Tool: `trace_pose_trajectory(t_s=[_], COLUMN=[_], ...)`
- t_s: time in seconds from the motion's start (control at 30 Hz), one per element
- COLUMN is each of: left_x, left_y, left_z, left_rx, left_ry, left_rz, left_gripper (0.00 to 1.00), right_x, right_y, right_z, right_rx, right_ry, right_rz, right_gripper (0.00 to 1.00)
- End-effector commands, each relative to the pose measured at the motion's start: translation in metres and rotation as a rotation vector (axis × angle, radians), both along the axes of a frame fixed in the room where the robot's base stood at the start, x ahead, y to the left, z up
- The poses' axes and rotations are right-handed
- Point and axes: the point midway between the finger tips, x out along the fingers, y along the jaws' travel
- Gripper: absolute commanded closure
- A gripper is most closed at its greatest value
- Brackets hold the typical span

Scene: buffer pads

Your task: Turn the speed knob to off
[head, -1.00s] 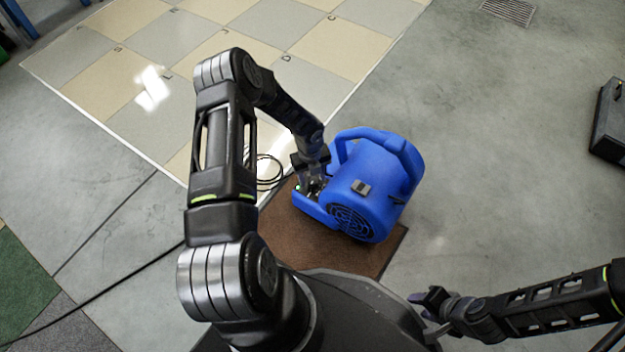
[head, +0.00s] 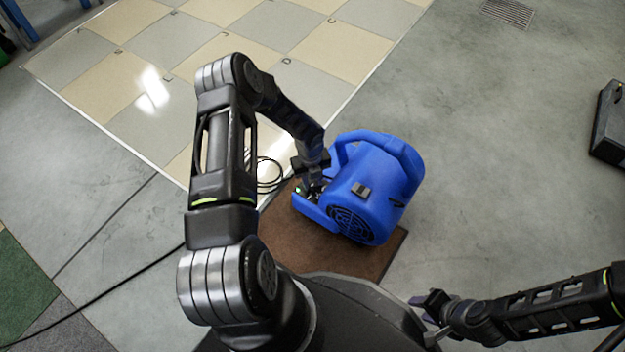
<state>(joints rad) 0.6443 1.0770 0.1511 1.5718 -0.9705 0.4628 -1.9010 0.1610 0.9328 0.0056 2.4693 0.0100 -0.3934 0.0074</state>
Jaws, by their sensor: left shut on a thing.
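The blue blower (head: 372,190) stands on a brown mat (head: 290,238) in the middle of the head view. It has a carry handle on top, a dark round grille and a small grey label on its side. My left gripper (head: 313,192) is down at the blower's left end, at its low front ledge, shut on a small part there. I take that part to be the speed knob, but the fingers hide it. A small green light shows beside the fingers. My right gripper (head: 430,304) is away from the blower, at the lower right, with its fingers apart and nothing between them.
A black cable (head: 268,172) loops on the floor behind my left gripper. A tiled floor area (head: 215,75) lies at the upper left. A black case (head: 608,125) stands at the far right. The grey floor right of the blower is clear.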

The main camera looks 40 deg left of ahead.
Motion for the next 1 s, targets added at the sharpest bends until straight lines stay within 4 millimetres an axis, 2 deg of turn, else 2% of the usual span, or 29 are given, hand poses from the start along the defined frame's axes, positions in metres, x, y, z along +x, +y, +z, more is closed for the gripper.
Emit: trace_pose_trajectory(t_s=[0.57,1.0], left_x=[-0.0003,-0.0004], left_y=[-0.0003,-0.0012], left_z=[-0.0003,-0.0007], left_rx=[0.0,0.0], left_ry=[0.001,0.001], left_rz=[0.068,0.38], left_gripper=[1.0,1.0], right_x=[0.0002,0.0011], right_y=[0.0,0.0002], right_z=[-0.0016,-0.0076], right_rx=[0.0,-0.001], right_ry=[-0.001,-0.003], right_rz=[0.0,-0.001], right_gripper=[0.64,0.64])
